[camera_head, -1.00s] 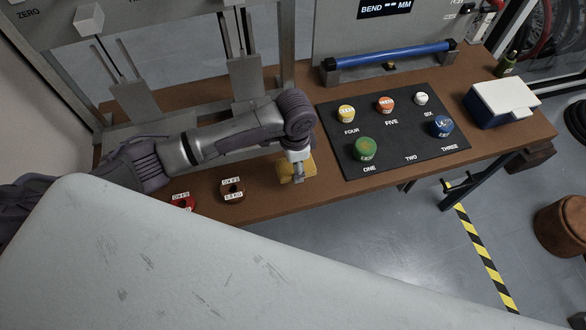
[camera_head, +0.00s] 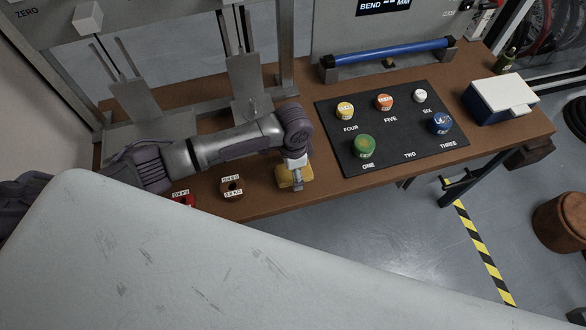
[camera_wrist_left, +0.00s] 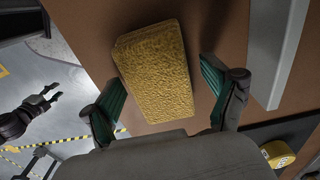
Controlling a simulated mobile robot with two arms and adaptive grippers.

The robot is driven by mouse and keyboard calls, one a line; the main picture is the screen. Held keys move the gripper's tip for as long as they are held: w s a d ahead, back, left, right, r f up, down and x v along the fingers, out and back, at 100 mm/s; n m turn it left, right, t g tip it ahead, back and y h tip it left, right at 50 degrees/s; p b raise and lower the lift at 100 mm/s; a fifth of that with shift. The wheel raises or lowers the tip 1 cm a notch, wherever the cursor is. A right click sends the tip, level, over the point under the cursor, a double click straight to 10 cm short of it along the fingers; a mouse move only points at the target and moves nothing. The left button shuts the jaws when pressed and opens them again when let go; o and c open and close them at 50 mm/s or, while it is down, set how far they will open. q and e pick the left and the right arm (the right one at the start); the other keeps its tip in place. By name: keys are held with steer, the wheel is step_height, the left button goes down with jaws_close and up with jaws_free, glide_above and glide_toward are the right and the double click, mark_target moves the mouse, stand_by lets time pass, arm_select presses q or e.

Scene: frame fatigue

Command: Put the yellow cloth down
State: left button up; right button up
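The yellow cloth (camera_head: 297,184) is a folded block at the front edge of the brown table. In the left wrist view, the cloth (camera_wrist_left: 157,75) lies flat against the brown surface. My left gripper (camera_head: 293,170) is right above it and hides part of it in the head view. In the left wrist view, the green-padded fingers of my left gripper (camera_wrist_left: 162,78) are spread on either side of the cloth, with a clear gap on the right and a small one on the left. My right gripper (camera_wrist_left: 46,99) shows at the left of that view, fingers apart and empty, over the floor.
A black mat (camera_head: 388,150) with several coloured weights lies to the right. A brown weight (camera_head: 231,188) and a red weight (camera_head: 184,200) sit to the left near the front edge. A white and blue box (camera_head: 500,98) stands at the table's right. A metal frame (camera_head: 245,80) rises behind my left arm.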

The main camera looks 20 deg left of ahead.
arm_select(q)
steer(key=shift+r, duration=0.1)
step_height(320, 180, up, 12)
stand_by(0.6)
stand_by(0.4)
